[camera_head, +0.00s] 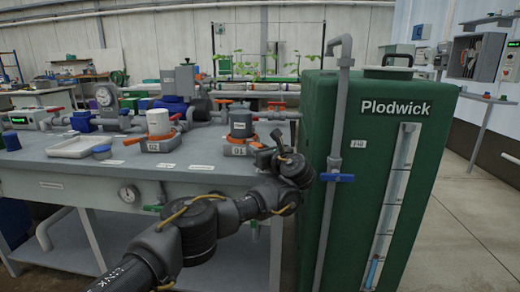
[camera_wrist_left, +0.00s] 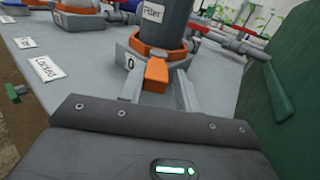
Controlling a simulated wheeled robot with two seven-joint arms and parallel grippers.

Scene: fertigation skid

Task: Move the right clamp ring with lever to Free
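The right clamp ring (camera_head: 228,137) is orange and sits around the base of a grey canister (camera_head: 241,122) on the bench. Its orange lever (camera_wrist_left: 157,72) points toward me in the left wrist view. My left gripper (camera_wrist_left: 158,92) has one finger on each side of the lever, with visible gaps, so it is open around it and not closed on it. A "Locked" label (camera_wrist_left: 47,68) lies on the bench to the left. The right gripper is not in view.
The green Plodwick tank (camera_head: 383,140) stands close to the right of my gripper. A grey pipe with a blue handle (camera_head: 337,177) runs down its front. Another canister with an orange ring (camera_head: 158,124) and a white tray (camera_head: 77,146) are to the left.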

